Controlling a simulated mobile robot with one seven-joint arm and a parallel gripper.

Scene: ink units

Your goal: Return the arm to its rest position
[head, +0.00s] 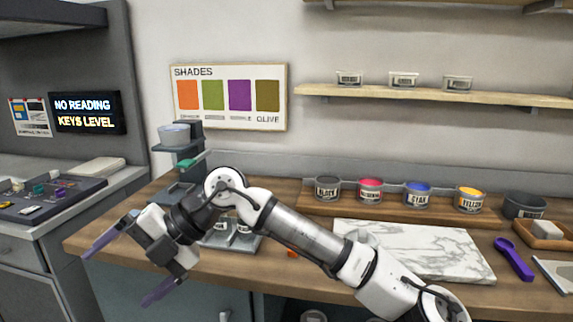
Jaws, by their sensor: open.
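My gripper (130,268) hangs at the lower left in the head view, in front of the wooden counter's (80,243) left end. Its two purple fingers are spread wide apart, with nothing between them. My white and grey arm reaches from the lower right, across the counter front, to the gripper. The arm hides part of the counter and part of a grey stand with small cups (243,228) behind it.
Black, red, blue and yellow ink tins (370,190) stand on a wooden board at the back. A marble slab (430,250) and purple scoop (514,258) lie to the right. A dark machine with a bowl (174,134) stands behind the gripper. A keyed panel (45,199) is left.

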